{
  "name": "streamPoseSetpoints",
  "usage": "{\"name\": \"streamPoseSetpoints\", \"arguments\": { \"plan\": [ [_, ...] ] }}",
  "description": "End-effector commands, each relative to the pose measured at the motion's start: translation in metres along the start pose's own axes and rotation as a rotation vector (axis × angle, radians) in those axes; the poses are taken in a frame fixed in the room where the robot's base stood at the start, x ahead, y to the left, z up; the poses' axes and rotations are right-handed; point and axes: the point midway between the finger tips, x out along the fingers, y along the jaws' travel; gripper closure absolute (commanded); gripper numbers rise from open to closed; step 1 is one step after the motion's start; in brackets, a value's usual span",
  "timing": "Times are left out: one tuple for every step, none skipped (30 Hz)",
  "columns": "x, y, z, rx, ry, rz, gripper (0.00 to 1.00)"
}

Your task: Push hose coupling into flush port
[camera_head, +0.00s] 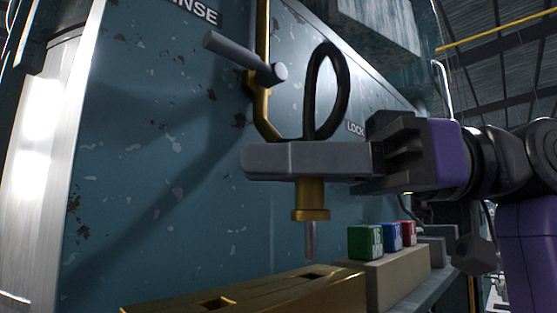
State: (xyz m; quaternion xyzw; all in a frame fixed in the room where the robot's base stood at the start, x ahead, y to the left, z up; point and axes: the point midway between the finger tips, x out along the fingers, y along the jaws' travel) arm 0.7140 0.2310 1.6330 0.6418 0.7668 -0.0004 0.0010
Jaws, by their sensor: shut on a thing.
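My gripper (258,160) reaches in from the right and is shut on the brass hose coupling (312,198). The coupling hangs upright below the fingers, with a thin pale tip (310,240) pointing down. A black hose (344,88) loops up above the fingers. Below stands a tan block (255,294) with dark square openings in its top, one (215,303) at the front left and one (318,275) farther back. The tip is above the block, apart from it. No opening is readably marked as the flush port, so I cannot tell which it is.
A blue-grey worn panel (160,150) rises behind, with a grey lever (245,60) and a brass pipe (262,100). Green (365,242), blue (392,237) and red (408,233) cubes sit on another tan block (385,280) at right.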

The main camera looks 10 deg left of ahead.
Motion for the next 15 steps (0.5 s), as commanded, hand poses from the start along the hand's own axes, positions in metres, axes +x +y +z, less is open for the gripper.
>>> {"name": "streamPoseSetpoints", "arguments": {
  "plan": [
    [-0.0001, 0.0000, -0.0001, 0.000, 0.000, 0.000, 1.00],
    [-0.0001, 0.0000, 0.0000, 0.000, 0.000, 0.000, 1.00],
    [0.0000, 0.0000, 0.0002, 0.000, 0.000, 0.000, 1.00],
    [-0.0001, 0.0000, 0.0005, 0.000, 0.000, 0.000, 1.00],
    [0.0000, 0.0000, 0.0009, 0.000, 0.000, 0.000, 1.00],
    [-0.0001, 0.0000, 0.0016, 0.000, 0.001, 0.000, 1.00],
    [-0.0001, 0.0000, 0.0022, 0.000, 0.001, 0.000, 1.00],
    [-0.0001, 0.0000, 0.0029, 0.000, 0.001, 0.000, 1.00],
    [0.0000, 0.0000, 0.0038, 0.000, 0.000, 0.000, 1.00],
    [0.0000, 0.0000, 0.0045, 0.000, 0.001, 0.000, 1.00],
    [0.0000, 0.0000, 0.0053, 0.000, 0.000, 0.000, 1.00],
    [0.0000, 0.0000, 0.0062, 0.000, 0.000, 0.000, 1.00],
    [0.0000, 0.0000, 0.0069, 0.000, 0.001, 0.000, 1.00],
    [0.0000, 0.0000, 0.0076, 0.000, 0.000, 0.000, 1.00],
    [0.0000, 0.0000, 0.0085, 0.000, 0.001, 0.000, 1.00]
  ]
}}
